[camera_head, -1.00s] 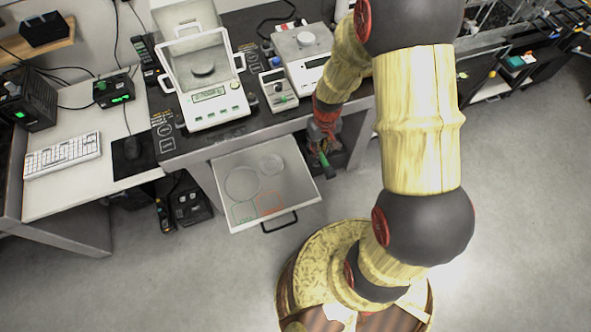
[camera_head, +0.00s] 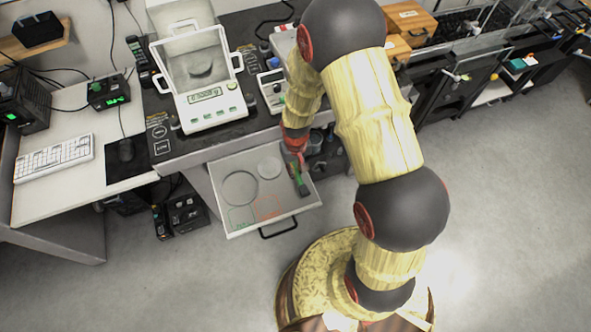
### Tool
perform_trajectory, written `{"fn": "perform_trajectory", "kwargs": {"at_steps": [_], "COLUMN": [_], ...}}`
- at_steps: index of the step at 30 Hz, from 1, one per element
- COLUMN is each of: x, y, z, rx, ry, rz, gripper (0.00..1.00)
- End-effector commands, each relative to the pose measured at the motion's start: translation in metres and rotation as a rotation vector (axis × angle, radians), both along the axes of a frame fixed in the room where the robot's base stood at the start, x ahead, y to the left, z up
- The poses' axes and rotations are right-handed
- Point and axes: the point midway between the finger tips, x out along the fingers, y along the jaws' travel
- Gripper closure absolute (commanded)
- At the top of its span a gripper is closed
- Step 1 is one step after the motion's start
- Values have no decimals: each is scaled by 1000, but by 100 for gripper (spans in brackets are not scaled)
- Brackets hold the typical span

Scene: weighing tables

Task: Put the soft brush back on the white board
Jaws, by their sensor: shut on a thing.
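The white board (camera_head: 222,171) is a pale tray-like panel with a dark handle, jutting out below the front edge of the table. It bears a large circle, a smaller pale disc, and green and red outlines. My gripper (camera_head: 297,164) is shut on the soft brush (camera_head: 302,186), a small thing with a green part and a dark end. The brush hangs steeply over the right side of the board. I cannot tell whether it touches the board. My fingers are small and partly blurred here.
A balance with an open glass shield (camera_head: 205,95) stands on the dark table above the board. A small device (camera_head: 273,90) stands to its right. A keyboard (camera_head: 57,164) and mouse (camera_head: 126,149) lie on the left desk. Floor in front of the board is clear.

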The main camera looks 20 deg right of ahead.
Motion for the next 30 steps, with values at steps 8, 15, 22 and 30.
{"fn": "perform_trajectory", "kwargs": {"at_steps": [8,15,22,30], "x": [1,1,1,1], "y": [0,0,0,0], "z": [0,-1,-1,5], "rx": [0,0,0,0], "ry": [-1,-1,-1,-2], "rz": [0,0,0,0], "gripper": [99,74,67,67]}}
